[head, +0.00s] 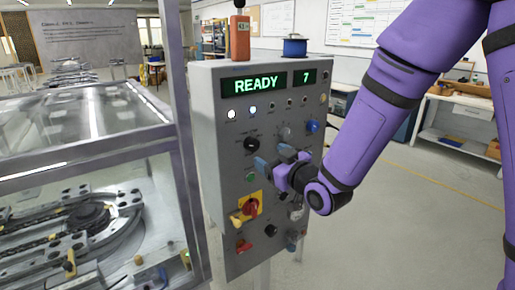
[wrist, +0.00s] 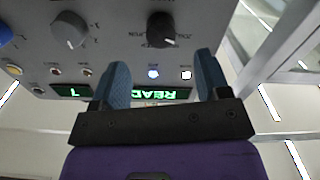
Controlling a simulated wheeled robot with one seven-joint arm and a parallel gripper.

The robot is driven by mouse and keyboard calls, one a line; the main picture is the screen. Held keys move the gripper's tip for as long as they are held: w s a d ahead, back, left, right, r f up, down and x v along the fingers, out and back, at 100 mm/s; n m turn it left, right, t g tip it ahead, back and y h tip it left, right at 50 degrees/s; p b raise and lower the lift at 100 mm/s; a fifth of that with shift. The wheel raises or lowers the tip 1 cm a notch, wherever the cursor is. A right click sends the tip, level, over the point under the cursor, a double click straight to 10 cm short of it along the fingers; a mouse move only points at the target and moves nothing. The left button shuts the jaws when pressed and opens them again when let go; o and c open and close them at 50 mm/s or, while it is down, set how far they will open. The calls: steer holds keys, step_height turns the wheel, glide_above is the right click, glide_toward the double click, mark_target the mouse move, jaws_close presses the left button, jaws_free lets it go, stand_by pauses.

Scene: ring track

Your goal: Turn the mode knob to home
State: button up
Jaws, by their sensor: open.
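A grey control panel (head: 222,110) carries several knobs, and their labels are too small to read surely. A black knob (head: 251,144) sits left of a grey knob (head: 284,131), with a blue knob (head: 312,126) further right. I cannot tell by label which is the mode knob. My gripper (head: 272,158) is open in front of the panel, just below and right of the black knob. In the wrist view, turned upside down, the black knob (wrist: 161,30) lies beyond the gap between the blue fingertips (wrist: 161,72), apart from them. The grey knob (wrist: 69,30) is to its left.
The display (head: 256,84) reads READY and 7, with two white lamps lit beneath. A red-and-yellow switch (head: 250,208) and more controls sit below my gripper. A glazed track enclosure (head: 75,125) stands close on the left. The floor at right is open.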

mark_target(255, 147)
steer(key=x, duration=0.7)
steer(key=shift+w+a, duration=0.1)
steer(key=c, duration=0.9)
